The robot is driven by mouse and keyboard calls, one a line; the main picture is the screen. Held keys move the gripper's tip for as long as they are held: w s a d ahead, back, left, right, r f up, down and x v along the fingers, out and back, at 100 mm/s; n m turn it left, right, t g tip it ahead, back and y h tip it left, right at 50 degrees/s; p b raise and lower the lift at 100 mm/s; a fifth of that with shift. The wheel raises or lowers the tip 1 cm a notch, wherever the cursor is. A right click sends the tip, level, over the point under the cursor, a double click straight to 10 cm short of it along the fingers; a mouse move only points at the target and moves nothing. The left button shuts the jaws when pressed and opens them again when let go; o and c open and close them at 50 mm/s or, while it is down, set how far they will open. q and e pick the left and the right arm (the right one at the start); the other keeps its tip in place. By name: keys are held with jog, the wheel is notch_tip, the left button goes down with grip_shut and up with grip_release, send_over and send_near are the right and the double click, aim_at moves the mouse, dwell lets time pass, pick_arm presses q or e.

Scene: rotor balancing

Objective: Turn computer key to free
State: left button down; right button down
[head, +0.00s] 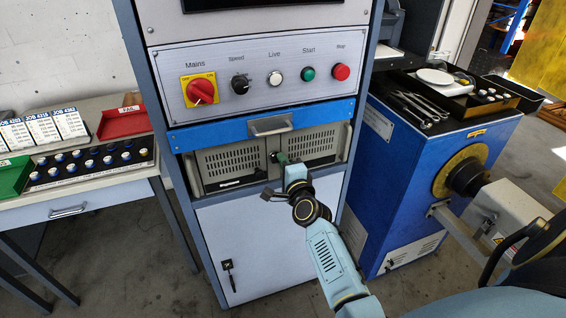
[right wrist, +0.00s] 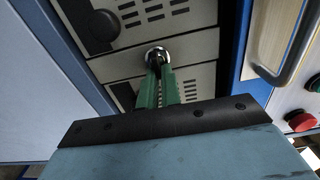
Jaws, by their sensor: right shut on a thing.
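The computer (head: 228,160) is a grey unit with two vented panels, set in the cabinet under a blue drawer strip. Its key lock sits in the strip between the panels; in the right wrist view the lock (right wrist: 157,52) shows as a round silver ring. My right gripper (head: 281,158) reaches this lock from the front. In the right wrist view its green fingers (right wrist: 159,72) close together at the ring, shut on the dark key (right wrist: 155,60). The fingers hide most of the key, and I cannot tell its angle. My left gripper is out of view.
Above are the blue drawer's handle (head: 270,126) and a control panel (head: 262,75) with a red mains switch (head: 201,91) and buttons. A table (head: 100,190) stands left. A blue machine (head: 385,180) stands close on the right of the cabinet.

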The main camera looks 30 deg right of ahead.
jog(key=c, duration=1.6)
grip_release()
jog(key=v, duration=1.3)
jog(key=shift+s+p, duration=0.2)
jog(key=shift+p, duration=0.15)
jog(key=shift+f, duration=0.1)
